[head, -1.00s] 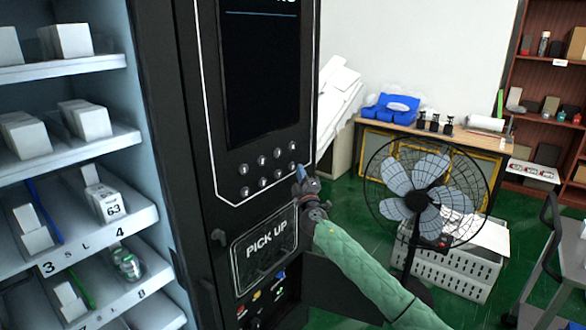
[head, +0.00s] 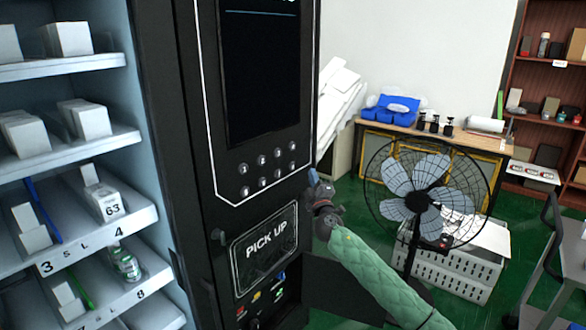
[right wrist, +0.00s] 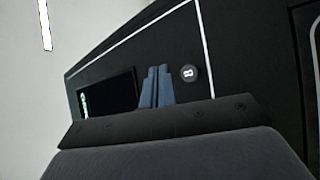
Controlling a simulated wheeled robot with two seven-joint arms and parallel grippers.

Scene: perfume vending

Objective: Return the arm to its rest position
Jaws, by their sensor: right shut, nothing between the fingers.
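My right gripper (head: 314,179) is at the right edge of the black vending machine (head: 205,110), right of its several round buttons (head: 262,160). Its blue-grey fingers also show in the right wrist view (right wrist: 157,87), closed together and empty. There, a round button marked 8 (right wrist: 189,73) appears just right of the fingertips, and a dark screen (right wrist: 108,93) to their left. I cannot tell the gap between the fingers and the machine. My left gripper is in neither view.
The pick-up hatch (head: 265,248) is below the buttons. Shelves with white boxes (head: 90,120) are at left. A fan (head: 420,195) stands right of my right arm, before a crate (head: 455,268) and a desk (head: 380,124). Green floor shows at far right.

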